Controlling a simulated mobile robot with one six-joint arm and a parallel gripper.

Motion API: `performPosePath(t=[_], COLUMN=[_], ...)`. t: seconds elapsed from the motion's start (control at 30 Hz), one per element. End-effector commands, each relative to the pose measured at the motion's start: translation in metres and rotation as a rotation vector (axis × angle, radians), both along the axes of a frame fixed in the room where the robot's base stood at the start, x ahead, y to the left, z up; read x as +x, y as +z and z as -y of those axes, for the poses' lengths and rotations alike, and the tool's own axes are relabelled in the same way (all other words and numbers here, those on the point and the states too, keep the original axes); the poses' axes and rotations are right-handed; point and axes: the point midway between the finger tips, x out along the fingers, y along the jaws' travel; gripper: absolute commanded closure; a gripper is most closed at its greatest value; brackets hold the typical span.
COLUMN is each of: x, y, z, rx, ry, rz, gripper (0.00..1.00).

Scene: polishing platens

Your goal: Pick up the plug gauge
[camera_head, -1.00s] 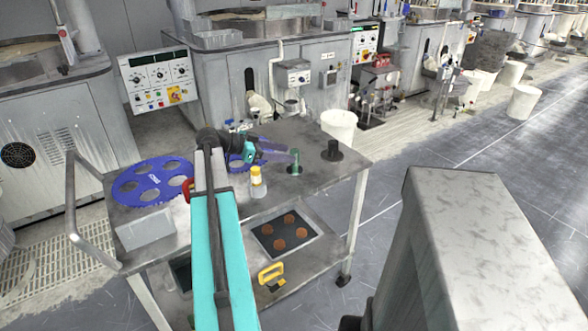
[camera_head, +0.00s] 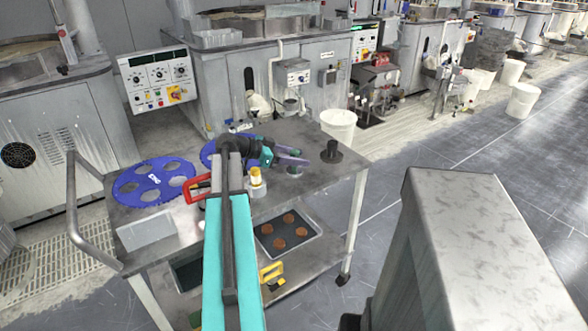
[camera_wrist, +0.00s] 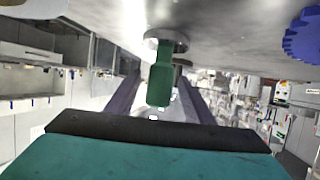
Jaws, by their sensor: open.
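The plug gauge has a green cylindrical handle (camera_wrist: 160,85) and a round grey metal end (camera_wrist: 166,40) resting on the cart top. The wrist view is upside down, with the cart top above. In that view the handle lies between the two spread dark purple fingers of my gripper (camera_wrist: 156,95), and no grip on it is visible. In the head view my gripper (camera_head: 291,156) is level over the cart and its fingers hide most of the gauge.
On the cart top (camera_head: 335,175) are a black stepped cylinder (camera_head: 332,152), a yellow-capped bottle (camera_head: 256,183), a red-handled tool (camera_head: 198,188), a blue carrier disc (camera_head: 152,181) and a grey box (camera_head: 146,229). A white bucket (camera_head: 339,125) stands behind the cart.

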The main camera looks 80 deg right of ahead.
Motion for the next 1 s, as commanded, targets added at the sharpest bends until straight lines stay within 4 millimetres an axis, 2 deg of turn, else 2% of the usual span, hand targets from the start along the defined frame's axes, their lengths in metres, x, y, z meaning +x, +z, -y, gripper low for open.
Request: performPosePath(t=[0.1,0.27,0.83,0.87,1.0], x=[-0.013,-0.022,-0.023,-0.022,-0.022], y=[-0.005,-0.01,-0.011,-0.011,-0.011], z=[0.006,0.011,0.011,0.011,0.011], rx=[0.001,0.0,0.0,0.0,0.0], ry=[-0.002,-0.001,0.001,0.001,0.001], rz=[0.0,0.0,0.0,0.0,0.0], gripper=[0.53,0.53,0.53,0.54,0.78])
